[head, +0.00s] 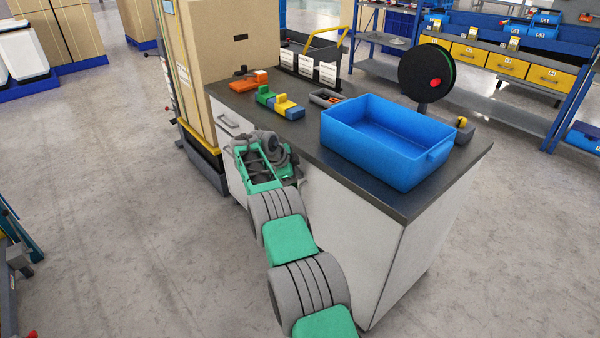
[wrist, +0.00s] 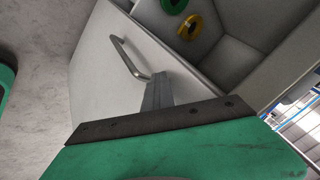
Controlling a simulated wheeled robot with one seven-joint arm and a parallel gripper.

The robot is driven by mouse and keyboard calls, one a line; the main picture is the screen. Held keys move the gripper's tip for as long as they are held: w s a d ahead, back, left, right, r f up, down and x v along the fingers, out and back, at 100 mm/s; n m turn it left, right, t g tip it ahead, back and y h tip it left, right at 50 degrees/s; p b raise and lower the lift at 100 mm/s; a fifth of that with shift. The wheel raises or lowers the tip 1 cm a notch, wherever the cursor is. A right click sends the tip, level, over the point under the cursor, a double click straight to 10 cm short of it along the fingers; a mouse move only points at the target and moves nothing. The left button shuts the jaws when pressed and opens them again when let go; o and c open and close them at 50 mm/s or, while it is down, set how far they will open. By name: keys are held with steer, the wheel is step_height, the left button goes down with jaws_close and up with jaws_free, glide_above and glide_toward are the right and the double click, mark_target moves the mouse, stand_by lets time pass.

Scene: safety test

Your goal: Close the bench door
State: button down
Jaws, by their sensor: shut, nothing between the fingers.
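The bench door (wrist: 95,85) is a pale panel with a curved metal handle (wrist: 128,58). In the wrist view it stands open, with the inside of the bench showing beyond its edge. In the head view its handle (head: 228,121) shows at the left end of the bench (head: 365,240), and my arm hides much of that side. My gripper (wrist: 157,92) is shut and empty, its grey fingers close to the door edge, just below the handle's lower end in the picture. I cannot tell if they touch the door.
Inside the bench are a green ring (wrist: 173,5) and a yellow ring (wrist: 189,27). On the bench top stand a blue bin (head: 385,165), coloured blocks (head: 283,104) and a black reel (head: 415,72). A tall cardboard box (head: 235,45) stands behind. The floor at left is mostly clear.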

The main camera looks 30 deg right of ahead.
steer(key=shift+d+r, duration=0.35)
steer(key=shift+d, duration=0.35)
steer(key=shift+r, duration=0.1)
steer(key=w+a+r+p, duration=0.2)
steer(key=a+r+p, duration=0.5)
steer(key=a, duration=0.3)
steer(key=shift+w+a+p, duration=0.25)
steer(key=shift+w+p, duration=0.15)
steer(key=shift+p, duration=0.15)
